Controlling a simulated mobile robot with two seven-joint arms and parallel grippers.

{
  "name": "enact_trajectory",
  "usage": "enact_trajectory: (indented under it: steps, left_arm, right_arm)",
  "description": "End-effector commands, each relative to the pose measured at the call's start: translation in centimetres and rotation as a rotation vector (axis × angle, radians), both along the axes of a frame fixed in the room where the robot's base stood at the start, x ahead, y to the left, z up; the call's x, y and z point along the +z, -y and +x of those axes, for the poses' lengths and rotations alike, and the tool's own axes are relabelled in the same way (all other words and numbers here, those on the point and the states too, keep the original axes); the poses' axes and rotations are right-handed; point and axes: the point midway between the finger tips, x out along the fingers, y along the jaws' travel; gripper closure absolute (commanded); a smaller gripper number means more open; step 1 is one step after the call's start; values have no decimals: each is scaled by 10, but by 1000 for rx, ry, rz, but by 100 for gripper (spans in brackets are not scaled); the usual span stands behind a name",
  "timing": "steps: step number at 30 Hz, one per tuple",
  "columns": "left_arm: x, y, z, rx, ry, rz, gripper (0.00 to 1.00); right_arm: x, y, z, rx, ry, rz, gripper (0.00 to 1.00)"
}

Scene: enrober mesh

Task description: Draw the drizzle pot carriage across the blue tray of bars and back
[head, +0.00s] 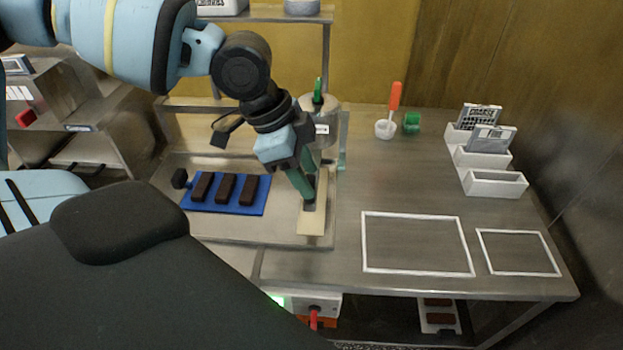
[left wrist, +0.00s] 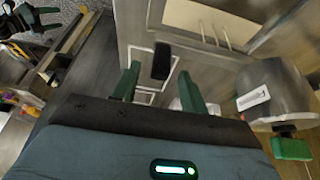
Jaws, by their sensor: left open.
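The blue tray (head: 257,207) holds 3 dark bars (head: 225,188) and lies flat on the steel worktop. The steel drizzle pot (head: 322,131), with a white label and a green handle on top, stands to the right of the tray, partly behind my left arm. My left gripper (head: 307,198) has green fingers and points down over a cream strip just right of the tray. In the left wrist view its fingers (left wrist: 159,82) are apart, with a black upright block (left wrist: 161,60) showing between them; I cannot tell whether they touch it. The pot (left wrist: 278,88) is at the right there. My right gripper is not in view.
A small black block (head: 180,179) is at the tray's left end. White outlined areas (head: 417,270) on the right of the worktop are empty. A white cup with a red-handled tool (head: 394,98) and white bins (head: 495,184) stand further right. A shelf is behind.

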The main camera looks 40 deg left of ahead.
Motion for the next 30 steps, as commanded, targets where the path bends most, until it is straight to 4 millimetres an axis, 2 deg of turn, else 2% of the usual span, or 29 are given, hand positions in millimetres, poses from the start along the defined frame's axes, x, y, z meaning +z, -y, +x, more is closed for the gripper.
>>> enact_trajectory:
  steps: [1, 6, 16, 26, 30]
  left_arm:
    - [-8, 2, 1, -1, -4, 3, 56]
    - [-19, 6, 4, 0, -1, 1, 56]
    - [-21, 7, 5, 0, 1, 0, 56]
    - [-21, 7, 5, 0, 1, 0, 100]
    - [-21, 7, 5, 0, 1, 0, 100]
  right_arm:
    - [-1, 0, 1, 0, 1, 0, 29]
    - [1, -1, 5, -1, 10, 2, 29]
    - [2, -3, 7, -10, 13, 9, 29]
    - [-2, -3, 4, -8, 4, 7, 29]
    - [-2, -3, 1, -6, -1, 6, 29]
